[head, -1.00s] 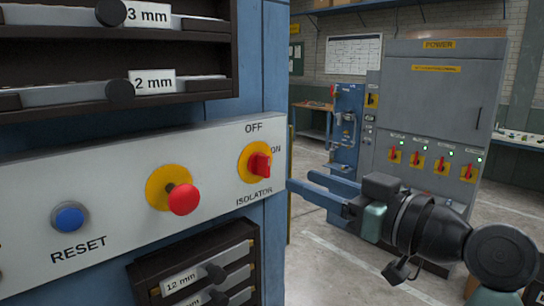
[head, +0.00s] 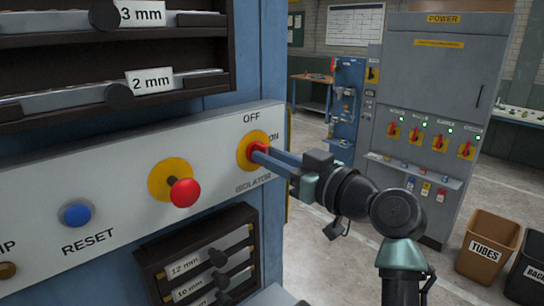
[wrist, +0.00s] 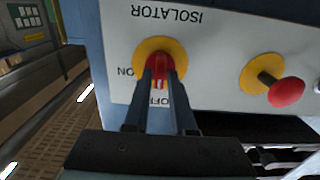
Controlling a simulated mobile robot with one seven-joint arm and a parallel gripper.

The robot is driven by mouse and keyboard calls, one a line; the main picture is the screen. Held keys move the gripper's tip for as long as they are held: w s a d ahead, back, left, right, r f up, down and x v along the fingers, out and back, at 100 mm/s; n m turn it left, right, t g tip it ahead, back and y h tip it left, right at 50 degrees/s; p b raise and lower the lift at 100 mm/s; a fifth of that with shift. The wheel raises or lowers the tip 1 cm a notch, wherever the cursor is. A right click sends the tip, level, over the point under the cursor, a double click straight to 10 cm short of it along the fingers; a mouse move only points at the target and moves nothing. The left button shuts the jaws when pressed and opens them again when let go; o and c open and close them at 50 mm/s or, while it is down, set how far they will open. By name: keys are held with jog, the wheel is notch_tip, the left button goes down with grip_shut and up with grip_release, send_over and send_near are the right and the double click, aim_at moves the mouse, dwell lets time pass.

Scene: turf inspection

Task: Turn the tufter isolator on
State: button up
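The tufter isolator is a red rotary handle (head: 257,148) on a yellow disc, on a pale panel with OFF above it and ON to its right. In the wrist view the panel appears upside down. There the red handle (wrist: 160,66) stands in line with the OFF mark, which is partly covered by my fingers. My gripper (head: 262,155) reaches in from the right with its fingertips at the handle. In the wrist view the fingers (wrist: 161,82) lie close on either side of the handle, closed onto it.
Left of the isolator are a red mushroom button (head: 184,192) on yellow and a blue RESET button (head: 77,214). Drawers with dark knobs sit above and below the panel. A grey POWER cabinet (head: 440,90) with several red switches and a TUBES bin (head: 487,246) stand behind right.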

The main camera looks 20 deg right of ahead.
grip_shut()
jog(key=shift+m, duration=0.3)
jog(key=m+p, duration=0.3)
jog(key=m, duration=0.5)
jog(key=m+p, duration=0.3)
jog(key=m, duration=0.6)
jog(key=shift+d+f, duration=0.2)
jog(key=shift+m, duration=0.3)
jog(key=shift+o, duration=2.2)
grip_release()
